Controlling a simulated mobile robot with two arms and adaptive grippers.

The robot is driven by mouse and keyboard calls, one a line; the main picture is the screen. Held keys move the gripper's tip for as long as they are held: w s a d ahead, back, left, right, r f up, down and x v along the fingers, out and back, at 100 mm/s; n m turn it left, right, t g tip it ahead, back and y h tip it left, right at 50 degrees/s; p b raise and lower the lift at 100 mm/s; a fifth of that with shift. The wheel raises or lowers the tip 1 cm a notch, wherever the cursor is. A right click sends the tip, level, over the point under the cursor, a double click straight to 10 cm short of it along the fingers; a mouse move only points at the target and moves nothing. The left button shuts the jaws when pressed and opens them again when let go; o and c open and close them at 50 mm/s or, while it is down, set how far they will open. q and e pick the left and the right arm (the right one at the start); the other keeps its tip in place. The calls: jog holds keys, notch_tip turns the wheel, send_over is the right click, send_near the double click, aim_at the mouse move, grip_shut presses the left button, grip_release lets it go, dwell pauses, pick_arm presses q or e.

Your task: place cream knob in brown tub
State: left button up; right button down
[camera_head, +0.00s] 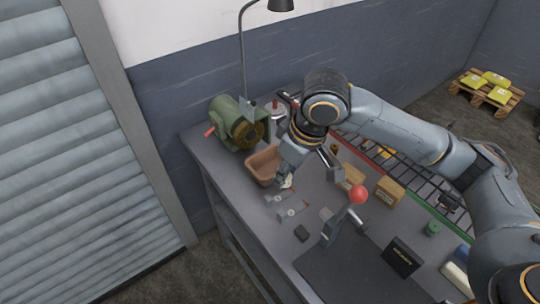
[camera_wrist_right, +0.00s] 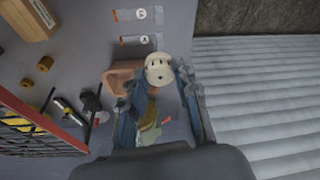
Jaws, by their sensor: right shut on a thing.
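The cream knob (camera_wrist_right: 159,68) is a pale round piece with dark holes. It sits between the fingertips of my right gripper (camera_wrist_right: 161,76), which is shut on it. In the head view the knob (camera_head: 287,183) shows as a small pale spot under my right gripper (camera_head: 286,178). The brown tub (camera_head: 261,164) stands on the workbench just left of the gripper, open at the top. In the wrist view the tub (camera_wrist_right: 116,80) is left of the knob and partly hidden by a finger. My left gripper is not in view.
A green motor-like machine (camera_head: 233,124) stands behind the tub. Two marked grey plates (camera_head: 290,212) lie in front. Cardboard boxes (camera_head: 389,191), a red-knobbed lever (camera_head: 358,195) and a black box (camera_head: 402,257) stand to the right. A wire rack (camera_head: 395,165) lies behind the boxes.

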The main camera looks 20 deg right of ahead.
jog(key=shift+w+a+f+n, duration=0.2)
jog(key=shift+w+n, duration=0.4)
jog(key=shift+w, duration=0.1)
jog(key=w+d+f+p, duration=0.1)
jog(key=w+f+p, duration=0.25)
jog(key=w, duration=0.45)
send_near(268, 170)
jog(key=shift+s+a+f, duration=0.15)
jog(key=shift+a+f, duration=0.05)
jog(key=shift+a, duration=0.25)
jog(key=shift+w+d+f, duration=0.1)
jog(key=shift+w+f, duration=0.5)
jog(key=shift+f, duration=0.15)
jog(key=shift+f+p, duration=0.4)
jog(key=shift+f, duration=1.2)
jog(key=shift+f, duration=0.1)
jog(key=c, duration=1)
grip_release()
